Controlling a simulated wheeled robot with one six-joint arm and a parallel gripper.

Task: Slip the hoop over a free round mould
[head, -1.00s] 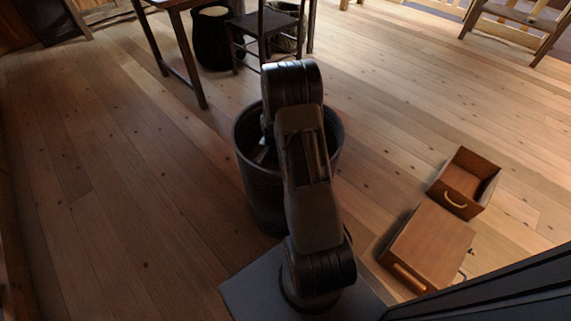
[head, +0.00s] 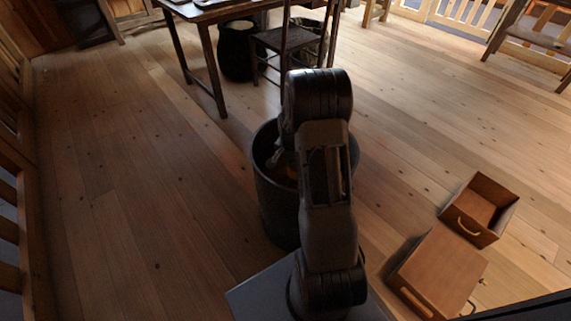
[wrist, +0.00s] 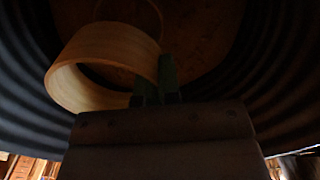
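In the wrist view a pale wooden hoop (wrist: 105,48) lies tilted at my gripper (wrist: 155,88). Its right wall runs in between my two dark green fingertips, which look closed on it. In the head view my gripper (head: 274,160) hangs inside a dark round bin (head: 275,205), partly hidden by my arm. A small orange-brown patch (head: 291,172) shows there, too little to name surely. I make out no round mould in either view.
Ribbed dark bin walls (wrist: 285,75) surround my gripper. Two wooden boxes (head: 440,270) (head: 481,207) stand on the floor at right. A table (head: 215,12), a chair (head: 288,40) and a dark pot (head: 238,50) stand behind. The plank floor at left is clear.

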